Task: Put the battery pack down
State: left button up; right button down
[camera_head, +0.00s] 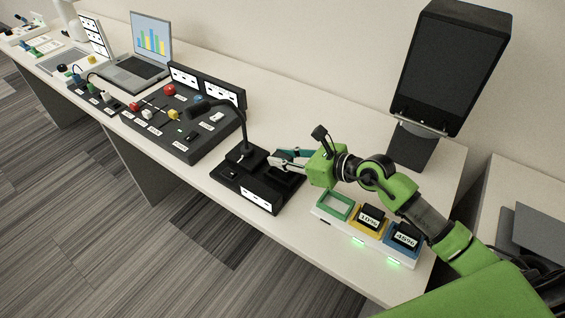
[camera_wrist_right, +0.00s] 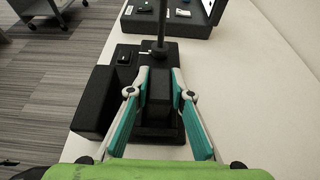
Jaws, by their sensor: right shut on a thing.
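My right gripper (camera_head: 276,160) is over the black stand with a gooseneck (camera_head: 245,185) near the middle of the table. In the right wrist view my right gripper (camera_wrist_right: 159,88) is shut on a dark block, the battery pack (camera_wrist_right: 159,95), held between its teal-lined fingers. The pack is low over the stand's base; I cannot tell whether it touches. The white charger (camera_head: 329,216) with green, yellow and blue bays is to the right, below my forearm. Its green bay looks empty. The yellow and blue bays hold dark packs labelled 10% (camera_head: 370,218) and 40% (camera_head: 403,240). My left gripper is not in view.
A black control panel (camera_head: 181,125) with knobs and a laptop (camera_head: 140,63) stand to the left. A large dark screen (camera_head: 449,70) on a stand is behind my right arm. Bare table lies between the panel and the screen.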

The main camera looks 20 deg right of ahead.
jog(key=shift+f, duration=1.05)
jog(key=shift+f, duration=0.15)
jog(key=c, duration=1.8)
grip_release()
jog(key=shift+b+v, duration=0.6)
jog(key=shift+v, duration=5.55)
